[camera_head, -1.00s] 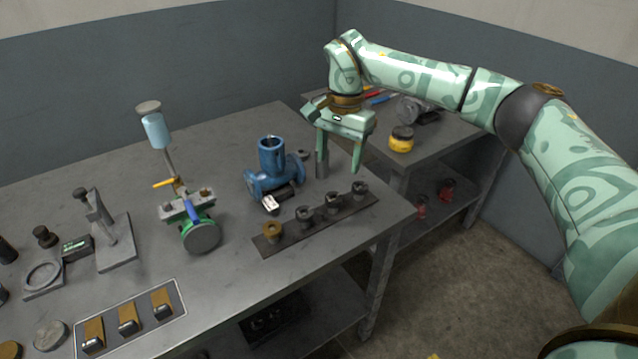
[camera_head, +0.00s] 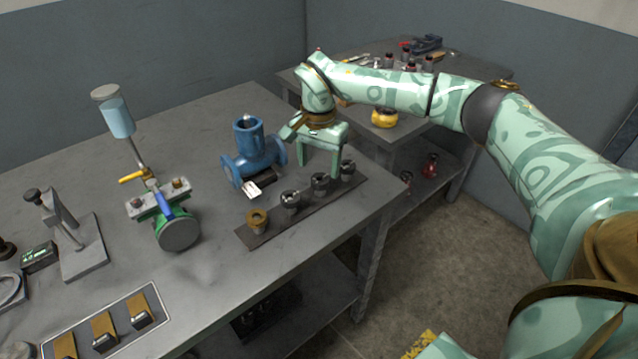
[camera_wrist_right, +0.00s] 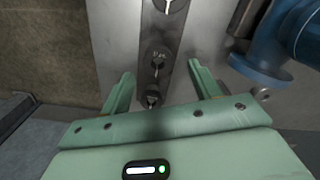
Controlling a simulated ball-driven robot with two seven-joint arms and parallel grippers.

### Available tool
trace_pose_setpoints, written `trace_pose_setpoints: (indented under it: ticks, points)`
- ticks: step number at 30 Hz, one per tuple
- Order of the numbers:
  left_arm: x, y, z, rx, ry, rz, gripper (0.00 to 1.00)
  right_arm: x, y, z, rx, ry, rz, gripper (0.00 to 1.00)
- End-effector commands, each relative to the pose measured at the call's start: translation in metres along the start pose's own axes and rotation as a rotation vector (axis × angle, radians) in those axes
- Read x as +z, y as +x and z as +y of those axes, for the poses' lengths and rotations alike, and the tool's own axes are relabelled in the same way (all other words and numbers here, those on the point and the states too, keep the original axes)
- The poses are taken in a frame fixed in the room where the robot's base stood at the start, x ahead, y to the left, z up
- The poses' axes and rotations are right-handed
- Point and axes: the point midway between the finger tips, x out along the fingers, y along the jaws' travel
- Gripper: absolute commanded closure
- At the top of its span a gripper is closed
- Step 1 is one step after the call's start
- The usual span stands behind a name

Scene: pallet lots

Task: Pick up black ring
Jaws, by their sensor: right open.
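A dark strip (camera_head: 275,228) on the workbench bears a row of small round pieces. A brass ring piece (camera_head: 257,219) is at the near end, followed by dark ring-topped pieces (camera_head: 290,201), (camera_head: 319,183) and (camera_head: 347,170). I cannot tell which one is the black ring. My right gripper (camera_head: 320,166) is open, pointing down over the far end of the strip. In the right wrist view, its fingers (camera_wrist_right: 160,76) stand apart on either side of the row, with dark pieces (camera_wrist_right: 158,63) and (camera_wrist_right: 153,98) seen between them. Nothing is held. My left gripper is out of view.
A blue valve body (camera_head: 252,155) stands close left of the right gripper. A green-based fixture with a blue cup (camera_head: 117,120) is further left. The bench's right edge is near the strip.

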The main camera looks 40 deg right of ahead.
Motion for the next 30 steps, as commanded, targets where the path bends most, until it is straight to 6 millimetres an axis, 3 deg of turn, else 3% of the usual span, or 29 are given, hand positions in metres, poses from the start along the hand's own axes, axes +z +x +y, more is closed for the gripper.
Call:
trace_pose_setpoints:
  ticks: [1, 6, 14, 19, 20, 30]
  points:
    - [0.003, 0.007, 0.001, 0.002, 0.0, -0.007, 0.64, -0.001, 0.016, 0.002, 0.006, 0.001, -0.003, 0.38]
    - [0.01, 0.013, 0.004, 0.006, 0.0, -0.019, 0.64, -0.001, 0.037, 0.003, 0.004, -0.001, -0.002, 0.38]
    - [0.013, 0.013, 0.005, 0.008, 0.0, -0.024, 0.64, -0.001, 0.038, 0.003, 0.001, 0.0, 0.001, 0.38]
    - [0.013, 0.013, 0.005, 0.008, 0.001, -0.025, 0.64, -0.001, 0.038, 0.003, 0.001, 0.0, 0.0, 0.82]
    - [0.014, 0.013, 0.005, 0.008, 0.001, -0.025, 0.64, -0.001, 0.038, 0.003, 0.001, 0.0, 0.0, 0.86]
    - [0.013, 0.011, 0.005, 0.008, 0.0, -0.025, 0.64, -0.001, 0.035, 0.003, 0.0, 0.0, 0.0, 0.86]
